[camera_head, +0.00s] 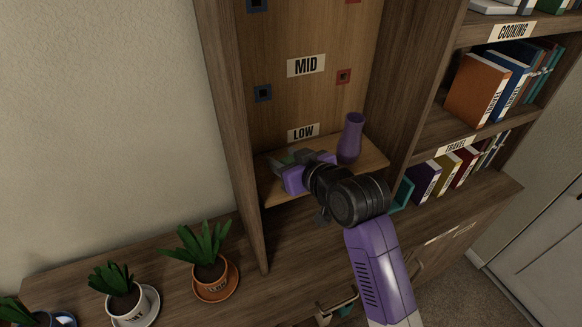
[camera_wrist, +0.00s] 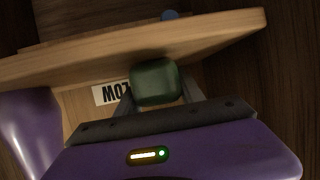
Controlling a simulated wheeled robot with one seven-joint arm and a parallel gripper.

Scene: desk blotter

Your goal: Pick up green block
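The green block (camera_wrist: 155,82) is a dark green, rounded cube. It shows in the wrist view between the two grey fingers of my gripper (camera_wrist: 158,92), which lie close against its left and right sides. In the head view, my purple gripper (camera_head: 302,160) is at the left part of the LOW shelf, and the block is small and partly hidden by it. My gripper appears shut on the block. Whether the block touches the shelf or is lifted cannot be told.
A purple vase (camera_head: 351,138) stands to the right on the low shelf (camera_head: 373,157); it also shows in the wrist view (camera_wrist: 28,125). Wooden side walls enclose the shelf. Potted plants (camera_head: 207,262) stand at lower left, and books (camera_head: 425,181) at right.

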